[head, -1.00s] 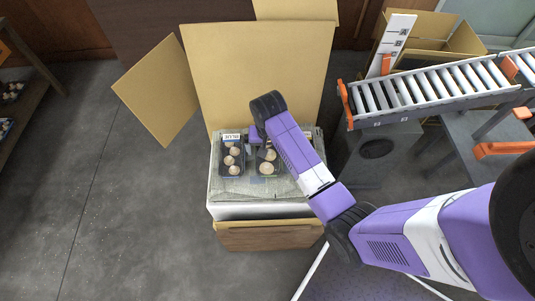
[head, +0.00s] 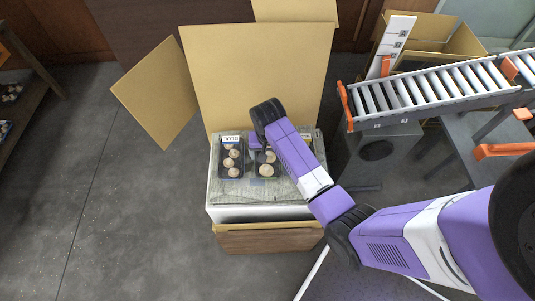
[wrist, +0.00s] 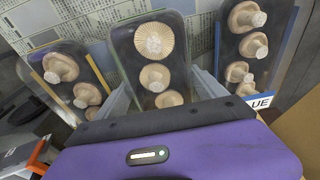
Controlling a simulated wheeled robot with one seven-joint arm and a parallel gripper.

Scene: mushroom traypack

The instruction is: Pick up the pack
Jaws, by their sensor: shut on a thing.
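Three dark packs of brown mushrooms rest on the newsprint-covered top of a box. My gripper (wrist: 163,95) comes down over the middle pack (wrist: 155,50), with one grey finger at each side of it, shut on it. In the head view that middle pack (head: 267,170) is partly hidden by my arm. The pack with the blue label (head: 231,160) lies just left of it and shows at right in the wrist view (wrist: 250,40). A third pack (wrist: 65,72) is at left in the wrist view. Whether the held pack is clear of the newsprint is unclear.
The newsprint (head: 290,190) lines the open cardboard box (head: 255,85), whose tall flap stands behind the packs. A roller conveyor (head: 440,90) with orange parts stands at right, with another carton (head: 440,30) behind it. The floor at left is clear.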

